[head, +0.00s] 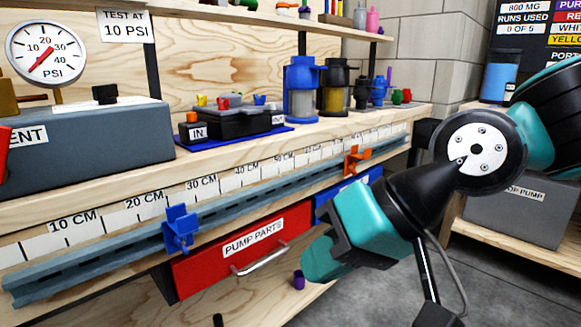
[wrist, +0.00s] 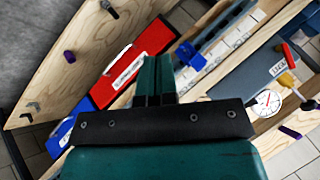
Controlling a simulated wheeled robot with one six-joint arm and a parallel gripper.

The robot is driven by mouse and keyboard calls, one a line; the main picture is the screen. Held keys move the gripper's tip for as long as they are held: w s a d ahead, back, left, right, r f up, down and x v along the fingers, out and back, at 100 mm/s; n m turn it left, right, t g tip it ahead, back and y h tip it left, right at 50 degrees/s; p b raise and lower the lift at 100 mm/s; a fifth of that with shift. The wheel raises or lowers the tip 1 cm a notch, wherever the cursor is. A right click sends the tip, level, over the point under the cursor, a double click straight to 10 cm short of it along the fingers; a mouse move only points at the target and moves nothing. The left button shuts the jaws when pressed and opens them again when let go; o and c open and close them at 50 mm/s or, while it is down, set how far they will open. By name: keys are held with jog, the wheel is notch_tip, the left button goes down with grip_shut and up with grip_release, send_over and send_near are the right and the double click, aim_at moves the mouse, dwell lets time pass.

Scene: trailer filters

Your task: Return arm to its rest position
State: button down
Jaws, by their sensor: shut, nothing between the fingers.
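My arm reaches in from the right in the head view, in front of the workbench. The red drawer also shows in the wrist view (wrist: 130,68), left of the fingers. A blue drawer (head: 345,193) is partly hidden behind my arm.
A rail with a blue clamp (head: 180,228) and an orange clamp (head: 356,160) runs along the bench front. A pressure gauge (head: 46,53) and pump parts stand on the bench. A shelf with a grey bin (head: 515,207) is at the right. A purple peg (head: 299,280) shows below the drawer.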

jog(key=s+d+f+n+g+h+p, duration=0.1)
jog(key=s+d+h+p, duration=0.1)
jog(key=s+d, duration=0.3)
jog(key=s+d+f+n+g+h+p, duration=0.1)
jog(key=s+d+h, duration=0.2)
jog(key=d, duration=0.4)
notch_tip(320, 180, up, 36)
jog(key=p, duration=3.5)
jog(key=shift+w+y+p, duration=0.3)
jog(key=shift+w+p, duration=0.05)
jog(key=c, duration=1.7)
grip_release()
jog(key=shift+a+r, duration=0.1)
jog(key=shift+r, duration=0.2)
jog(key=o, duration=0.4)
jog(key=shift+o, duration=0.9)
jog(key=shift+f, duration=0.1)
